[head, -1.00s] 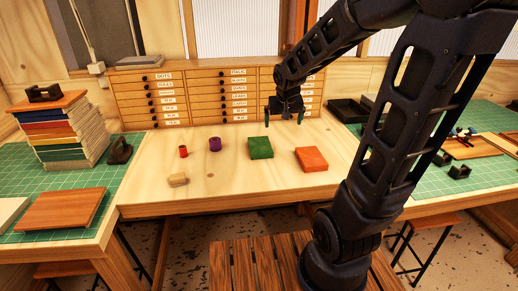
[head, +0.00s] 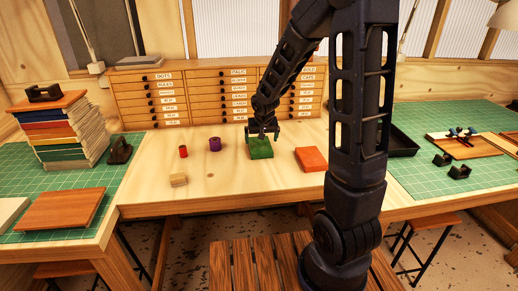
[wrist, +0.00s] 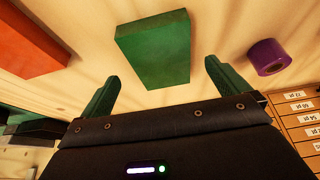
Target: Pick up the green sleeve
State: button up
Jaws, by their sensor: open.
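The green sleeve (head: 260,152), a flat green block-like piece, lies on the wooden table between the purple roll and the orange piece. In the wrist view the green sleeve (wrist: 155,47) shows ahead of the fingertips and between their lines. My gripper (head: 262,136) is over the sleeve's far part in the head view and hides some of it. In the wrist view my gripper (wrist: 161,70) has its two green fingers spread apart with nothing between them. The fingers look apart from the sleeve; the exact height above it is hard to tell.
A purple roll (head: 214,144) and a small red roll (head: 183,151) stand left of the sleeve. An orange flat piece (head: 311,159) lies to its right, a small wooden block (head: 178,180) at front left. A drawer cabinet (head: 190,97) stands behind. The front middle of the table is clear.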

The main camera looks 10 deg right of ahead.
aim_at(261, 147)
jog(key=shift+x, duration=3.25)
jog(key=c, duration=0.8)
